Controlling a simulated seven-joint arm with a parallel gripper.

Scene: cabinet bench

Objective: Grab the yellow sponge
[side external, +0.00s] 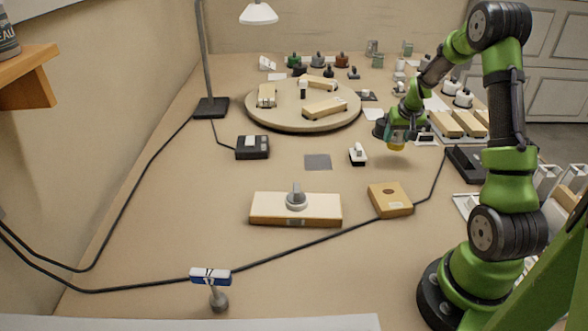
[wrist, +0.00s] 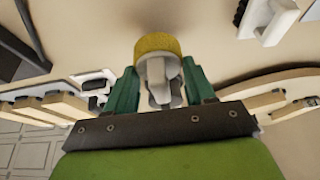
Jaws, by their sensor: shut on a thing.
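The yellow sponge (wrist: 157,43) is a round yellow pad with a pale grey handle-like part, seen in the wrist view between my gripper's fingers. My gripper (wrist: 160,70) has its two green fingers on either side of the grey part, shut on the sponge. In the side external view, my gripper (side external: 398,136) points down at the right of the bench, and a bit of the yellow sponge (side external: 396,146) shows below the fingers. Whether the sponge touches the bench I cannot tell. The fingers partly hide it.
A round board (side external: 262,117) with wooden blocks lies left of my gripper. A small white switch (side external: 358,154) is near on the left. Trays with wooden blocks (side external: 446,124) and a black box (side external: 464,164) stand to the right.

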